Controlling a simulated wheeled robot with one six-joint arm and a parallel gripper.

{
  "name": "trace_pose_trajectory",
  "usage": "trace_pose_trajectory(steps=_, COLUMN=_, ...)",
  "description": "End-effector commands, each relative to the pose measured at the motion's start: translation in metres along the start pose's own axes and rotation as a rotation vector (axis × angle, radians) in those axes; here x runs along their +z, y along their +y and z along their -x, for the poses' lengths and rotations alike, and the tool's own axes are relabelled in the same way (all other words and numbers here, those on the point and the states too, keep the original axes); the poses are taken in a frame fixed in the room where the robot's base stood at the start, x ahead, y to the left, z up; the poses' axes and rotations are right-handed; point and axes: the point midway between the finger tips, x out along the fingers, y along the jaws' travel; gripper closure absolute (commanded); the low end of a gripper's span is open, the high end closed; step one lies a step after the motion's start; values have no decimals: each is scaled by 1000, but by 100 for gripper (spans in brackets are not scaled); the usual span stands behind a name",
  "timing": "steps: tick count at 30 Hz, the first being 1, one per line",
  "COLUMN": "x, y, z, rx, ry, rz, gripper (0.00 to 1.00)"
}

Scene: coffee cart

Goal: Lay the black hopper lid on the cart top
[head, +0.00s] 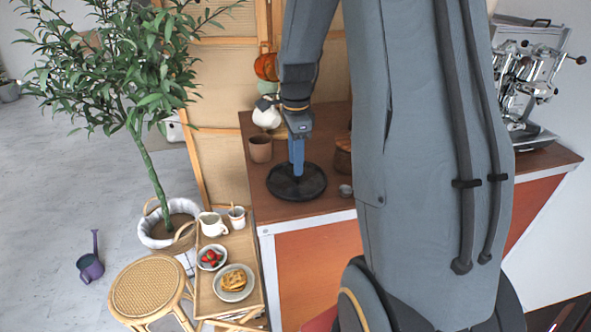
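The black hopper lid (313,186) is a round, dark disc at the left part of the wooden cart top (262,209). It looks flat and level, on or very close to the wood; I cannot tell whether a small gap is left under it. My gripper (298,174) points straight down at the lid's middle, with its blue fingers reaching the centre. The fingers show as one narrow shape, so I cannot see whether they are closed around a knob there. The hopper is not seen; my arm covers much of the cart.
A terracotta cup (260,149) and a white pitcher (266,114) stand behind the lid. A small grey cup (345,191) sits close to its right, and a brown pot (343,156) stands behind that. An espresso machine (527,85) is at the right. A plant (140,110) stands left.

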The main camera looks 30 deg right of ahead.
Motion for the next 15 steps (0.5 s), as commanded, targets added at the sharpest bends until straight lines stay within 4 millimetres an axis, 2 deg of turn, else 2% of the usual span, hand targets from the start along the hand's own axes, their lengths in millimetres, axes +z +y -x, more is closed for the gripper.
trace_pose_trajectory(steps=3, x=0, y=-2, z=25, rx=-6, ry=0, rz=0, gripper=64)
trace_pose_trajectory(steps=9, x=0, y=-1, z=62, rx=-5, ry=0, rz=0, gripper=64)
trace_pose_trajectory(steps=15, x=0, y=-1, z=82, rx=-2, ry=0, rz=1, gripper=64)
